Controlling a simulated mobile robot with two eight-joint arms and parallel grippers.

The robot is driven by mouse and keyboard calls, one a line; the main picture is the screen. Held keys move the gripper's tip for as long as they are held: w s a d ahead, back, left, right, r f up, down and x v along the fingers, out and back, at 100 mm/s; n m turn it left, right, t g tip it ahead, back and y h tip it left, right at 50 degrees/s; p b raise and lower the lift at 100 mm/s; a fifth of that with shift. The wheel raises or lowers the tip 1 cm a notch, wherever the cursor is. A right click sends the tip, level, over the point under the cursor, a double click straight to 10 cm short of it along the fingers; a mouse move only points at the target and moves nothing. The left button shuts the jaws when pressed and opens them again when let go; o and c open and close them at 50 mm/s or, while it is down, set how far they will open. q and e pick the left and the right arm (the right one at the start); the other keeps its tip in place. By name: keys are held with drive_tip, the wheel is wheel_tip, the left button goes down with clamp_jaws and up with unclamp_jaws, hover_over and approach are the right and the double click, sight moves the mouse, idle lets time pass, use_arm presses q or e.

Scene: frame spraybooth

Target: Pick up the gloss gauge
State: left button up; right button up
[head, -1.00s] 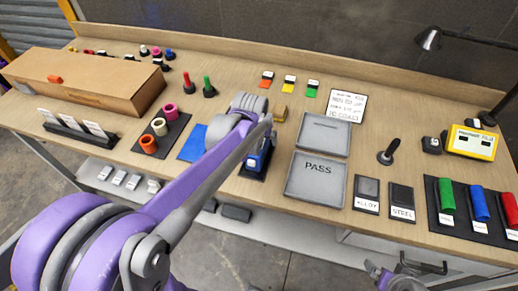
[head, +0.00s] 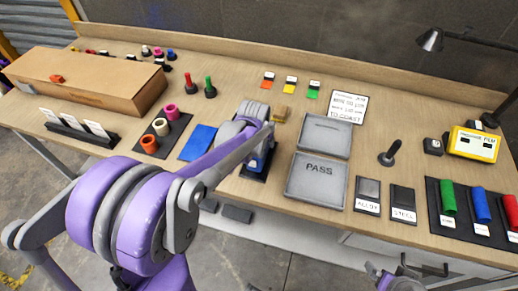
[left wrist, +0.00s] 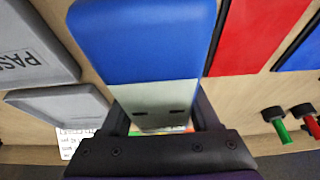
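The gloss gauge (head: 257,163) is a blue block with a pale grey end, on a small black pad near the table's front edge. In the head view my left arm covers much of it. In the left wrist view the gauge (left wrist: 148,40) fills the upper middle. My left gripper (left wrist: 163,118) has its dark fingers on either side of the pale end; the fingertips are hidden, and I cannot tell if they press on it. My right gripper (head: 398,278) shows only in part at the bottom edge, away from the gauge.
A blue sheet (head: 198,142) lies left of the gauge. A grey PASS tray (head: 316,178) and a second grey tray (head: 324,136) stand close on its right. A wooden block (head: 281,114) lies behind. A cardboard box (head: 85,80) occupies the back left.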

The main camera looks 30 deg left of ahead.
use_arm(q)
clamp_jaws()
drive_tip(key=shift+r, duration=0.1)
wheel_tip(320, 180, up, 10)
drive_tip(key=shift+f+p, duration=0.1)
drive_tip(key=shift+p, duration=0.3)
drive_tip(key=shift+f, duration=0.1)
drive_tip(key=shift+f+b, duration=2.9)
drive_tip(key=shift+f, duration=1.8)
drive_tip(key=shift+s+f, duration=0.1)
drive_tip(key=shift+f, duration=0.2)
